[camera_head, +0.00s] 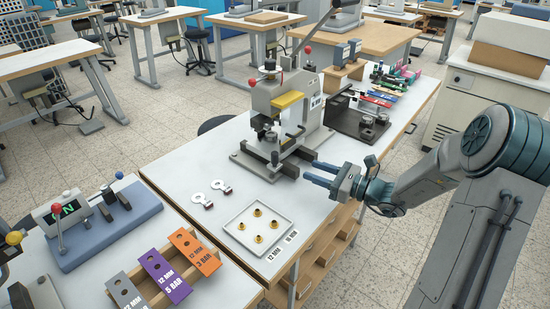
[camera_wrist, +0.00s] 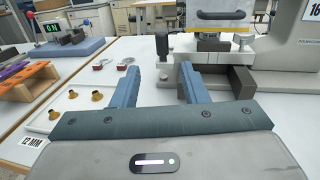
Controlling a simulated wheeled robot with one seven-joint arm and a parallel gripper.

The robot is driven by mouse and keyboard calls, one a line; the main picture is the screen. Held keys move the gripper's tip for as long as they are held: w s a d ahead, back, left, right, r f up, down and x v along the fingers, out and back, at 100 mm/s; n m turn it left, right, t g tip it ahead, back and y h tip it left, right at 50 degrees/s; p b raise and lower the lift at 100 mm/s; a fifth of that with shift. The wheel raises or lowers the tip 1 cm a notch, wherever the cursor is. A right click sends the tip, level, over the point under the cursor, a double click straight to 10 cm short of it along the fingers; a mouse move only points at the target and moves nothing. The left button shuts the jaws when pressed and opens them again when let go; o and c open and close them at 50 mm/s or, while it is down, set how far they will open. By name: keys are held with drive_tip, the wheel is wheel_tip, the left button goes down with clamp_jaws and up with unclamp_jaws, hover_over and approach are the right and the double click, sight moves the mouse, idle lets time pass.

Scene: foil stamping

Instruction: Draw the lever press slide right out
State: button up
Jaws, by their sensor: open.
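The lever press (camera_head: 290,103) is a grey machine with a yellow part and red knobs, standing on the middle table.
A white tray (camera_head: 236,235) with several brass pieces lies in front of the press, near two ring-shaped metal pieces (camera_head: 212,193). Coloured 12 MM blocks (camera_head: 160,275) and a blue-based device (camera_head: 105,228) are at left. Dark fixtures (camera_head: 358,122) stand right of the press.

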sight(275, 164)
drive_tip(key=x, duration=1.3)
drive_tip(key=shift+w+a+p, duration=0.2)
drive_tip(key=shift+w+p, duration=0.2)
clamp_jaws()
drive_tip(key=shift+d, duration=0.1)
